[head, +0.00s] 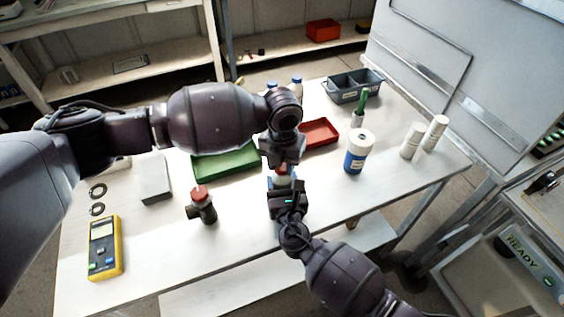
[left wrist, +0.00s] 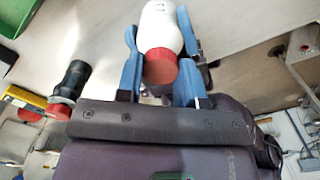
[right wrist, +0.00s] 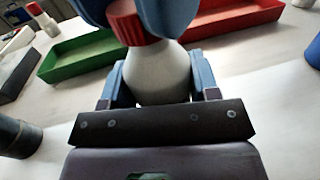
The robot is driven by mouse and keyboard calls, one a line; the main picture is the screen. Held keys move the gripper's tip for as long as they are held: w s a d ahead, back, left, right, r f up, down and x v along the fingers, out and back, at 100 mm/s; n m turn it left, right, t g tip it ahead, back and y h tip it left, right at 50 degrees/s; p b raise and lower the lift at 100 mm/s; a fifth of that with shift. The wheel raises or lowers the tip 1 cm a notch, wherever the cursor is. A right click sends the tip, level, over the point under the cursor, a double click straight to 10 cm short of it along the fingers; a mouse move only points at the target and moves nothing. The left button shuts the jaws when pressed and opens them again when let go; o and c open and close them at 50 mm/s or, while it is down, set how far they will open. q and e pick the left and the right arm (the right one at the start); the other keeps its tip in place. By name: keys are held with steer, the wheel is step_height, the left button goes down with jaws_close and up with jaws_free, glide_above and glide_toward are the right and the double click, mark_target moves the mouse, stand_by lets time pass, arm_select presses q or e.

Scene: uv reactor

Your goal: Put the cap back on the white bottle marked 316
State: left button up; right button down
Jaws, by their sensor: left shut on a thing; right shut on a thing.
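The white bottle (right wrist: 158,75) stands upright in the right wrist view, between the blue fingers of my right gripper (right wrist: 155,88). It also shows in the left wrist view (left wrist: 162,27); its marking is too small to read. The red cap (right wrist: 130,22) sits at the top of the bottle, between the blue fingers of my left gripper (left wrist: 160,70). The cap also shows in the left wrist view (left wrist: 160,66). I cannot tell whether it is threaded on. In the head view, my left gripper (head: 282,165) is above my right gripper (head: 285,188), and they mostly hide the bottle.
A green tray (head: 226,178), a red tray (head: 330,143) and a grey bin (head: 335,96) lie behind. A dark red-topped valve (head: 208,214) and a yellow meter (head: 96,270) stand left. A blue-and-white container (head: 351,165) stands right. The front table is clear.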

arm_select(q)
steer(key=m, duration=0.4)
steer(key=shift+m, duration=0.4)
steer(key=m, duration=0.3)
steer(key=o, duration=0.9)
steer(key=shift+r, duration=2.25)
steer(key=shift+c, duration=0.4)
